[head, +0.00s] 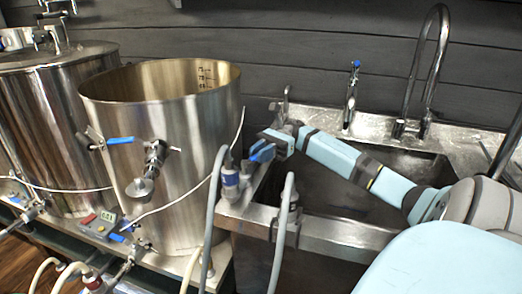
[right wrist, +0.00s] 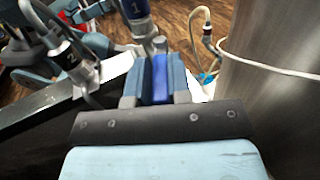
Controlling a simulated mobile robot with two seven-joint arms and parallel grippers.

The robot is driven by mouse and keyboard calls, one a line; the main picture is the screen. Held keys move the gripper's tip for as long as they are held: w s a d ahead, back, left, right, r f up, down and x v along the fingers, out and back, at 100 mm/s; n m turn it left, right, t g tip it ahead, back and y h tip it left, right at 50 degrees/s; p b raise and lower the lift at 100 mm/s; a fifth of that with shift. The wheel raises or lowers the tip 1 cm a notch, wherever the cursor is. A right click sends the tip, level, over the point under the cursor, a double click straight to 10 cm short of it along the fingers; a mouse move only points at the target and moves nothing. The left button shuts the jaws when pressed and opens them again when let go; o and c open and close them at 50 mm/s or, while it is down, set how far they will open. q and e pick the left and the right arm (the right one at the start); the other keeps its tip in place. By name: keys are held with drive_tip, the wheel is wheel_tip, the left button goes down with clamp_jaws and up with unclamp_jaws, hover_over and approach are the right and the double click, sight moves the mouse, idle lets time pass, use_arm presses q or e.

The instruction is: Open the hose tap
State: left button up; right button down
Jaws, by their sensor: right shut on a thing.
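My right gripper (head: 268,147) reaches in from the right over the sink's left edge. It is shut on a blue tap handle (head: 262,155). The right wrist view shows the blue handle (right wrist: 160,78) between both fingers of my gripper (right wrist: 158,80). Just beside it stands a hose fitting with a blue band (head: 230,178), marked 1 in the right wrist view (right wrist: 138,10). A second fitting, marked 2 (right wrist: 72,52), stands nearer the sink front, with a grey hose (head: 281,240). The tap body under the handle is mostly hidden. My left gripper is not in view.
An open steel kettle (head: 180,175) with a blue-handled valve (head: 120,140) stands left of the gripper. A steel sink (head: 350,235) lies under my right arm, with a tall curved faucet (head: 428,70) behind. Hoses crowd the area below the kettle.

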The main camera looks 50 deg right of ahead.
idle(0.4)
drive_tip(key=c, duration=1.1)
unclamp_jaws()
drive_tip(key=shift+o, duration=0.2)
drive_tip(key=d, duration=1.4)
